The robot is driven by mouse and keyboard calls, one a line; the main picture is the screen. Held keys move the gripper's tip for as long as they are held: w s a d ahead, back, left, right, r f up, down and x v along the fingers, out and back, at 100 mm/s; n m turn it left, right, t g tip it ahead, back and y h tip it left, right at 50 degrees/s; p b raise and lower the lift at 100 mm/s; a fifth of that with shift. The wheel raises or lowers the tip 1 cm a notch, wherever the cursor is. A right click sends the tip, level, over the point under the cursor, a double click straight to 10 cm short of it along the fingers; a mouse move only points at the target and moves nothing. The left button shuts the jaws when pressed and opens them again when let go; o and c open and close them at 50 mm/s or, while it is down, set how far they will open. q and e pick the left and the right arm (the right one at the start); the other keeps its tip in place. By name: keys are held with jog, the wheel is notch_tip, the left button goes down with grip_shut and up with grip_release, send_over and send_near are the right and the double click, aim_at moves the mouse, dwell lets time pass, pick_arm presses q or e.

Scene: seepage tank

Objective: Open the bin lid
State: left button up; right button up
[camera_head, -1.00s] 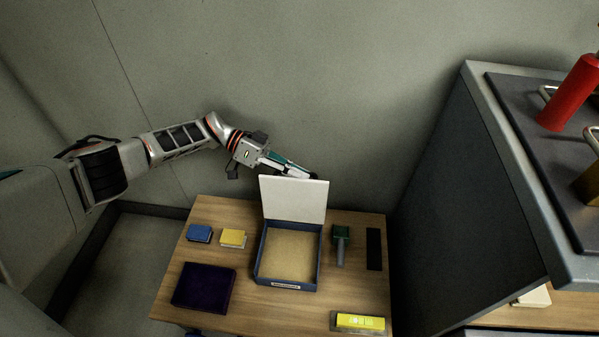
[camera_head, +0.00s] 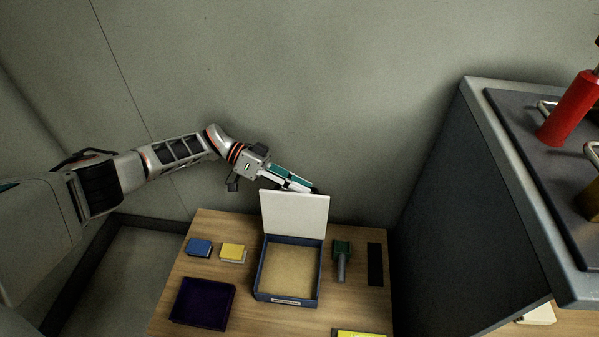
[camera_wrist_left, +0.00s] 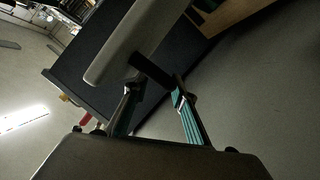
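The bin (camera_head: 262,285) is a shallow dark blue box with a tan inside and a small label on its front. Its pale lid (camera_head: 296,215) stands upright at the back edge, and the inside is in full view. My left gripper (camera_head: 303,186) is at the lid's top edge, partly behind it, and holds nothing that I can see. In the left wrist view its two fingers (camera_wrist_left: 157,85) are apart, with a pale slab, likely the lid (camera_wrist_left: 125,45), close beyond them. Whether they touch it is unclear. My right gripper is not in view.
On the wooden table (camera_head: 235,275) are a blue block (camera_head: 198,247), a yellow block (camera_head: 232,252), a dark purple tray (camera_head: 203,303), a green-headed tool (camera_head: 342,255), a black strip (camera_head: 375,264) and a yellow item (camera_head: 358,333). A dark cabinet (camera_head: 465,210) stands at right.

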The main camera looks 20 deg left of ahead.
pick_arm(q)
notch_tip(320, 180, up, 9)
dwell(0.4)
dwell(0.4)
